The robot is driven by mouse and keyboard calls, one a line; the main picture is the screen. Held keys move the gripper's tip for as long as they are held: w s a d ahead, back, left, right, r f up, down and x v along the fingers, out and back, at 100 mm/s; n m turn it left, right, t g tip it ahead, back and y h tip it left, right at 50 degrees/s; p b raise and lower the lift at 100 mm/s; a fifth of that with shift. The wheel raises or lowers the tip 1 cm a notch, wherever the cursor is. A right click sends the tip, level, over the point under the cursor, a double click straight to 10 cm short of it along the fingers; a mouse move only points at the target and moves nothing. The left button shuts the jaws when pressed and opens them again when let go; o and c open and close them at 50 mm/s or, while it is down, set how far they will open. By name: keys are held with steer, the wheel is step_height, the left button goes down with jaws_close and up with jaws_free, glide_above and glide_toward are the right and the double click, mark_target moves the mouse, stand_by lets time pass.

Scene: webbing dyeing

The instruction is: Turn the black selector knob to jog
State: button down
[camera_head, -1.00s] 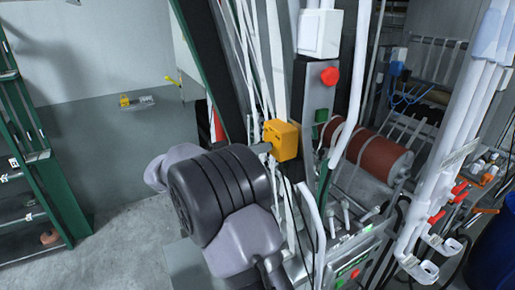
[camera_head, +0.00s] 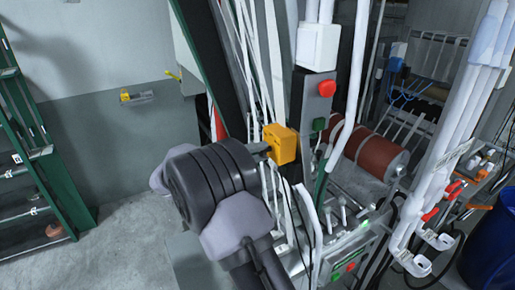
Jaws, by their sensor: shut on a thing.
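A yellow-orange box (camera_head: 281,144) is mounted beside the machine's upright post, near the middle of the view. The black selector knob (camera_head: 269,151) shows only as a small dark bit on the box's left face. My gripper (camera_head: 262,147) reaches it from the left and is shut on it. The fingertips are small and dark here, and most of the knob is hidden. The knob's pointer and the position labels cannot be made out.
A grey control post with a red button (camera_head: 327,88) and a green button (camera_head: 319,124) stands right of the box. White straps (camera_head: 272,70) hang close behind it. A red-brown roller (camera_head: 376,157) and white pipes lie further right.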

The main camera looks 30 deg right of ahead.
steer(key=shift+n+p, duration=0.4)
steer(key=shift+n, duration=0.5)
steer(key=c, duration=1.1)
jaws_free()
steer(key=shift+o, duration=0.2)
steer(key=shift+a, duration=0.1)
steer(key=a+b, duration=0.2)
steer(key=a, duration=1.5)
steer(key=shift+s+a, duration=0.2)
steer(key=shift+s, duration=0.15)
